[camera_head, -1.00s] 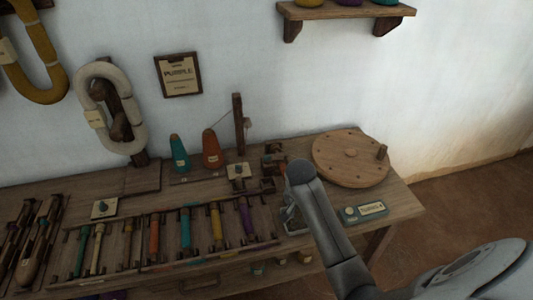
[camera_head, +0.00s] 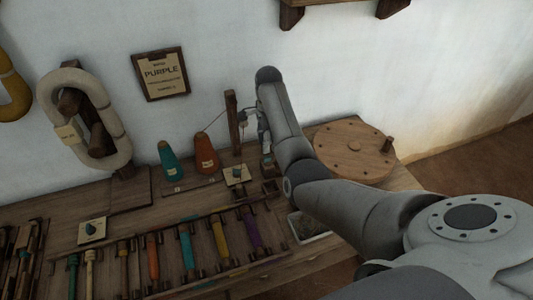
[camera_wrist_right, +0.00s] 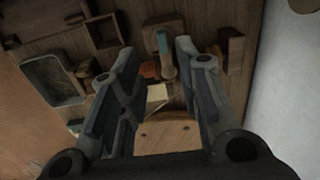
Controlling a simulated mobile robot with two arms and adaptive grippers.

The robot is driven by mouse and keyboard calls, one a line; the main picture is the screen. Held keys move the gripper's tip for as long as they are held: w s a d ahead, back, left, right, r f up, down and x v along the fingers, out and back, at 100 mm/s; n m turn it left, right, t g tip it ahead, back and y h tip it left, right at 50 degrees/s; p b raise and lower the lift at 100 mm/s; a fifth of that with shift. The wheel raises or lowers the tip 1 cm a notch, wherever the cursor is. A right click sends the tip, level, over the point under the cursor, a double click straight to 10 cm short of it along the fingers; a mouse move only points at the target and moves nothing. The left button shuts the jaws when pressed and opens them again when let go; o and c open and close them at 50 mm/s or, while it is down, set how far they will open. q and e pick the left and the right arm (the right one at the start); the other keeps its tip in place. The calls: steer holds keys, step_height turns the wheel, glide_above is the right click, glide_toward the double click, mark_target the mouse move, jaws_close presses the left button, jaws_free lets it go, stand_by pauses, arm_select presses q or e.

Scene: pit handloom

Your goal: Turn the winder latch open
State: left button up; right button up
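My right gripper (camera_head: 264,150) is above the bench at the small wooden winder blocks (camera_head: 270,188), which my arm partly hides. In the right wrist view the gripper (camera_wrist_right: 156,55) is open, with nothing clearly held. Between and beyond its fingertips is a short pale lever-like piece with a teal tip (camera_wrist_right: 163,43), beside an orange-red part (camera_wrist_right: 149,69); it may be the winder latch, but I cannot be sure. I cannot tell whether a finger touches it. My left gripper is not in view.
A round wooden wheel (camera_head: 352,150) with a peg stands right of my arm. A wooden post (camera_head: 232,125), orange cone (camera_head: 206,153) and teal cone (camera_head: 167,159) stand left. A rack of coloured bobbins (camera_head: 187,250) lies in front. A metal tray (camera_wrist_right: 52,80) shows in the wrist view.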

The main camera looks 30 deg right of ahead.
mark_target(268, 157)
step_height(268, 157, down, 4)
steer(key=shift+w, duration=0.1)
step_height(268, 157, down, 4)
steer(key=shift+w+r+b, duration=0.1)
steer(key=shift+r+b, duration=0.15)
steer(key=shift+b, duration=0.05)
steer(key=shift+c, duration=0.7)
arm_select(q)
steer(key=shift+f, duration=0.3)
arm_select(e)
jaws_close()
